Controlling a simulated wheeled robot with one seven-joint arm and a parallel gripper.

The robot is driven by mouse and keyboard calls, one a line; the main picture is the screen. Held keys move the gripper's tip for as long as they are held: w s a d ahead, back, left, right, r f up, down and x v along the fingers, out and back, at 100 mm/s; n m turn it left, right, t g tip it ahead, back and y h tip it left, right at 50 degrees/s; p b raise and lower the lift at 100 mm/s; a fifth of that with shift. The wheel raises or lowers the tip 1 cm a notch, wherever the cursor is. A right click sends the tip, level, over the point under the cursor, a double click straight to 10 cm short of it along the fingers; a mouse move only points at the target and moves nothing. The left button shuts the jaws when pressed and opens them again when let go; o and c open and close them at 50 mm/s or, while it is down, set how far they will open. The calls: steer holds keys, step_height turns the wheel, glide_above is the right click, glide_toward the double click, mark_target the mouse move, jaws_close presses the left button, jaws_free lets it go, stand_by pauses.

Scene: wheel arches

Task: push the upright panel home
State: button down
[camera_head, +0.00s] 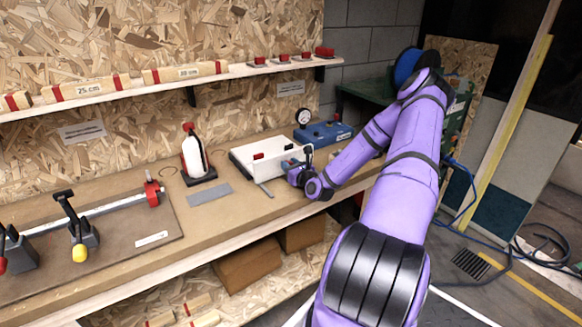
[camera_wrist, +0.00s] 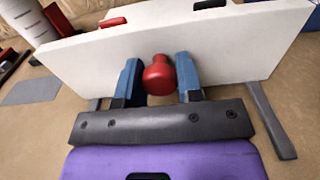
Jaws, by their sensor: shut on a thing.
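The white upright panel (camera_wrist: 230,48) stands across the wrist view, its face toward me. A round red knob (camera_wrist: 158,77) sticks out of its face. My gripper (camera_wrist: 160,82) has its two blue fingers shut on the knob, one on each side. In the head view the white panel unit (camera_head: 262,158) stands on the bench, and my gripper (camera_head: 296,165) is at its right side. The head view does not clearly show the knob in the fingers. A dark grey strip (camera_wrist: 270,118) lies beside the panel's lower right end; the panel's foot is partly hidden.
A blue box (camera_head: 325,132) with a gauge (camera_head: 303,117) stands behind, near my arm. A white bottle (camera_head: 193,155) and a grey plate (camera_head: 209,194) are to the left. A shelf (camera_head: 180,80) with blocks runs above. The bench front (camera_head: 240,220) is clear.

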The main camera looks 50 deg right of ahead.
steer(key=c, duration=0.8)
jaws_free()
steer(key=shift+w, duration=0.25)
steer(key=shift+s, duration=0.1)
steer(key=v, duration=1)
steer(key=shift+s, duration=0.35)
